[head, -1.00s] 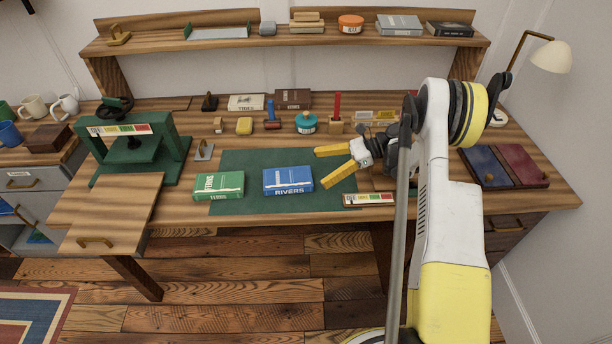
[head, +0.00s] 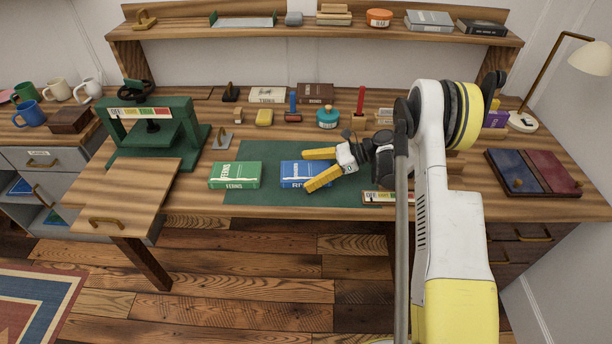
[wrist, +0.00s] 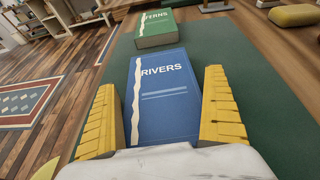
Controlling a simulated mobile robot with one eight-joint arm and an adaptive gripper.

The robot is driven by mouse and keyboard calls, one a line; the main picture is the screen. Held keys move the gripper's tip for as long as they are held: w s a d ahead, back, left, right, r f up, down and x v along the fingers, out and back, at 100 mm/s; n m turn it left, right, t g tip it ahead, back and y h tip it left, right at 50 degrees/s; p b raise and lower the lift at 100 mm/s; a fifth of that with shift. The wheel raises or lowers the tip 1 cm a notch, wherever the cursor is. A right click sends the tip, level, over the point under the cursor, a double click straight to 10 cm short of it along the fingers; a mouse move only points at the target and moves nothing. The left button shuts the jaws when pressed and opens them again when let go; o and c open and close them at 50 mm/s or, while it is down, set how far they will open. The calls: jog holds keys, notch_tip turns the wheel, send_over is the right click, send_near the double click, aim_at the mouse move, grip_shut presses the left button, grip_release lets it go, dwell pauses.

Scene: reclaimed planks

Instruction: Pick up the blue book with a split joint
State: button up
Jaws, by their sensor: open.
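The blue book (head: 292,172), titled RIVERS, lies flat on the green mat (head: 262,194) on the workbench. A pale jagged line runs along one side of its cover in the wrist view (wrist: 163,95). My gripper (head: 305,171) is open over the right part of the book, its yellow fingers partly hiding the cover. In the wrist view the fingers stand on either side of the book's near end, with the cover between them. I cannot tell whether they touch it. The near end of the book is hidden behind the gripper body.
A green book (head: 235,175), titled FERNS, lies left of the blue one. A green press (head: 153,130) stands at the left. A labelled gauge strip (head: 386,197) lies near the front edge. Small tools and a teal round container (head: 327,117) stand behind the mat.

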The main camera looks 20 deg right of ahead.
jog(key=c, duration=1.2)
jog(key=shift+r, duration=0.15)
jog(key=shift+c, duration=0.2)
